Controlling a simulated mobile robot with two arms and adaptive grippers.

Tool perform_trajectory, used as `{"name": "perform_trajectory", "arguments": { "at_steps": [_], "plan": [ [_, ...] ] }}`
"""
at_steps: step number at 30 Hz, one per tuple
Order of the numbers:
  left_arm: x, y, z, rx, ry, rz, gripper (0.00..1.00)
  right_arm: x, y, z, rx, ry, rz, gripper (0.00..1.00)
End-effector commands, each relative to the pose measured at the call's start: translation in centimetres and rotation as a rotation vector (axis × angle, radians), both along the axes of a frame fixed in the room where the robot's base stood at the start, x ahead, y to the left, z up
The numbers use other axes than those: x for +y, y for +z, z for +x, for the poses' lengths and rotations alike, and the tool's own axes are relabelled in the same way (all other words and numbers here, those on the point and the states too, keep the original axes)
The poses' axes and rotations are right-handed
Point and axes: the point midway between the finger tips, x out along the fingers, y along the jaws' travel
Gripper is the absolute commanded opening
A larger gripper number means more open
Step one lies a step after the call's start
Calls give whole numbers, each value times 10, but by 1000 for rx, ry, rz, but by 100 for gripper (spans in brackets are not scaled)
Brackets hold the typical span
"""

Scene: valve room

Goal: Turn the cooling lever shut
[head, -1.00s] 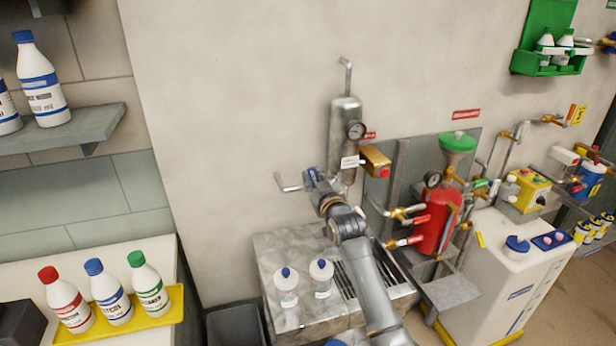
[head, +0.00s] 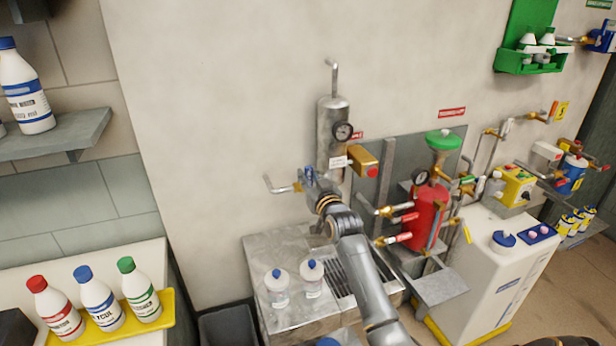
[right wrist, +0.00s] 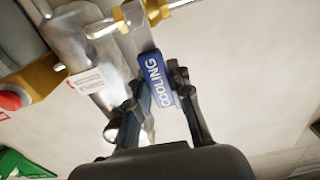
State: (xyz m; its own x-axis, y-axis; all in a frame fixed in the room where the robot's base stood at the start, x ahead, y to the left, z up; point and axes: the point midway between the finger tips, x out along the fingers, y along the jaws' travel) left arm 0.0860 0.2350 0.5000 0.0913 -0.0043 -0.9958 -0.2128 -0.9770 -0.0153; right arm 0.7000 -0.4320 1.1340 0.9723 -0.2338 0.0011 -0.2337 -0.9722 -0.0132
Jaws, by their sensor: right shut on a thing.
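The cooling lever (right wrist: 157,78) has a blue handle with white "COOLING" lettering in the right wrist view. It is attached to a brass valve (right wrist: 150,14) on a metal pipe. My right gripper (right wrist: 161,88) is shut on the blue handle, one finger on each side. My left gripper is not in view.
A brass box with a red button (head: 363,162) is close right of the gripper. Two bottles (head: 277,290) stand on the steel bench (head: 265,250) below. A red tank (head: 424,218) with several brass valves is further right. The wall left of the pipe is bare.

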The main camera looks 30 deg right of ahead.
Motion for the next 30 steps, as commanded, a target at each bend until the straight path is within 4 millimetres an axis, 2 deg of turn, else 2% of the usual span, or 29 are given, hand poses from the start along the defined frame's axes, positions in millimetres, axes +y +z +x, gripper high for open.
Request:
{"name": "perform_trajectory", "arguments": {
  "at_steps": [2,3,6,15,19,23,30],
  "plan": [
    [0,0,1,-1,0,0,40,0,-1,0,0,0,8,0],
    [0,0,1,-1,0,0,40,0,-1,0,0,0,8,24],
    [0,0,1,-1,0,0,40,0,-1,0,1,0,6,44],
    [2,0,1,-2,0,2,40,0,0,0,0,0,3,44],
    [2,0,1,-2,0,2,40,2,-1,-7,1,0,2,44],
    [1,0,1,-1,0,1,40,6,-2,-26,1,0,2,44],
    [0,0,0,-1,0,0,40,18,-2,-74,2,0,4,44]
  ]
}}
